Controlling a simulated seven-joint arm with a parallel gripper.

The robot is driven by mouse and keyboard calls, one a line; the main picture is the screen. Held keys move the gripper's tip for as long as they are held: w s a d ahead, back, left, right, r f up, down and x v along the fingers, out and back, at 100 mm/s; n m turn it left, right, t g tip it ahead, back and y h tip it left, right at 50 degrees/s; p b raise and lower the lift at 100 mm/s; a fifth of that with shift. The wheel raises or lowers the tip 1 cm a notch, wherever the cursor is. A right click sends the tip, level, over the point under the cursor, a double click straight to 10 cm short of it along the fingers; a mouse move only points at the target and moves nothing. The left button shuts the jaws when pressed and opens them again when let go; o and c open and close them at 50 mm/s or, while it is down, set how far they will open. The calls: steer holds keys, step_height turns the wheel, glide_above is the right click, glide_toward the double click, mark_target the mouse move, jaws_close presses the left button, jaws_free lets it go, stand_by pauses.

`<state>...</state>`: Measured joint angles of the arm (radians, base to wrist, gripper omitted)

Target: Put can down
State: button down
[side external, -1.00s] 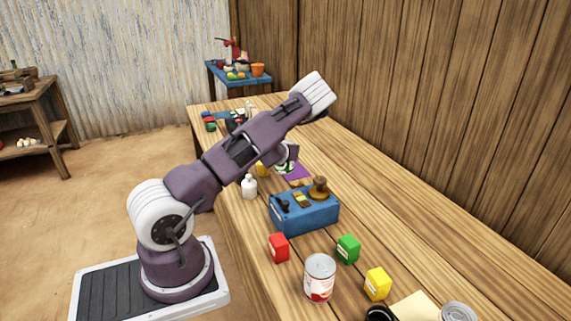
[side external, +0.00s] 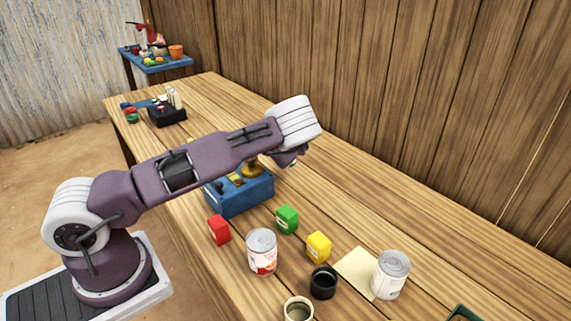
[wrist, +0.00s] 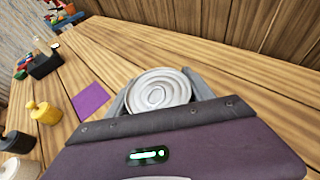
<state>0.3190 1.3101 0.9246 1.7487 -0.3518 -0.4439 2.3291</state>
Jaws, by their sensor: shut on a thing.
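My gripper (wrist: 158,95) is shut on a can (wrist: 158,90). Its pale ringed top faces the camera between the two grey fingers in the wrist view. The rest of that can is hidden by my gripper, and I cannot tell its height above the table. In the side external view my gripper (side external: 290,160) is mostly hidden under my white wrist, behind and right of the blue box. Two other cans stand upright on the table: one with a red and white label (side external: 262,253) and a paler one (side external: 391,275) at right.
The blue box (side external: 238,197) carries a round wooden piece. Red (side external: 219,230), green (side external: 287,219) and yellow (side external: 318,247) blocks and a black cup (side external: 323,283) stand in front. Bare planks show along the wall.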

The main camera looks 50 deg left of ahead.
step_height(320, 180, down, 5)
steer(key=shift+f, duration=0.1)
steer(key=shift+f, duration=0.15)
steer(key=shift+c, duration=1.9)
jaws_free()
steer(key=shift+d+r, duration=0.1)
steer(key=shift+r, duration=0.1)
steer(key=v, duration=1.1)
steer(key=shift+s+d, duration=0.25)
steer(key=shift+s, duration=0.1)
